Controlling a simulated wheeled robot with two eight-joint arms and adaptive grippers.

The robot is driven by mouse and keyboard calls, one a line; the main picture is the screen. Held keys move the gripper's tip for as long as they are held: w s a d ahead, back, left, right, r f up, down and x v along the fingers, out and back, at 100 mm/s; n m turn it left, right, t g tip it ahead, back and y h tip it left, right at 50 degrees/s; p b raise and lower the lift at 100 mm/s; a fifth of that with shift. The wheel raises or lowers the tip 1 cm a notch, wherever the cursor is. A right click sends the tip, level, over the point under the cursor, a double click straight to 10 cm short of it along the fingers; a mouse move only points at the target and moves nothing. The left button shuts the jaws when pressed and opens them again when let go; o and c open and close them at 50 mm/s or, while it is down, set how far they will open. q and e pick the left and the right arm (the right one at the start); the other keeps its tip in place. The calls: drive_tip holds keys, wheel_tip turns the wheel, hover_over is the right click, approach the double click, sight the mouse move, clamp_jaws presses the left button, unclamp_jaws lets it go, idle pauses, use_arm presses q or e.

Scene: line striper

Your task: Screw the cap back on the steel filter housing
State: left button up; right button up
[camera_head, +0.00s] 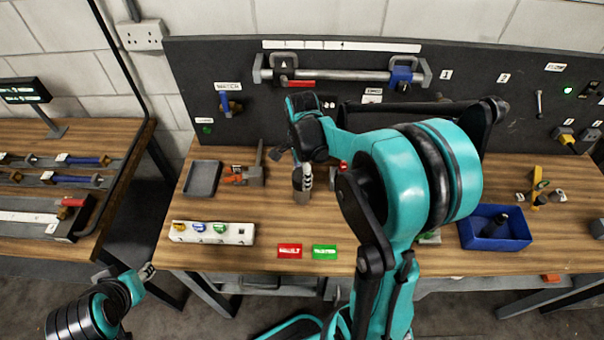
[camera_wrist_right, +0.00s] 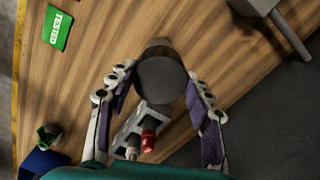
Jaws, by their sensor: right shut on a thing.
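My right gripper (camera_head: 302,183) reaches down over the middle of the bench in the head view. In the right wrist view its fingers (camera_wrist_right: 161,85) close on both sides of a dark grey round piece (camera_wrist_right: 163,78), which looks like the steel cap seen end on. In the head view a grey steel cylinder (camera_head: 302,196) shows at the fingertips. I cannot tell where cap and housing meet, or whether the housing stands under it. My left gripper (camera_head: 147,271) hangs low at the bench's front left, away from the bench top; its jaws are too small to read.
A grey tray (camera_head: 202,178) and a white block with coloured parts (camera_head: 212,233) are on the left. Red (camera_head: 289,251) and green (camera_head: 324,252) cards lie at the front. A blue bin (camera_head: 495,228) is on the right. A grey block with red and white fittings (camera_wrist_right: 140,125) is near the right gripper.

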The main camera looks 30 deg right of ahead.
drive_tip(key=m, duration=0.4)
drive_tip(key=shift+m, duration=0.3)
drive_tip(key=m, duration=0.4)
drive_tip(key=shift+m, duration=0.3)
drive_tip(key=o, duration=1.5)
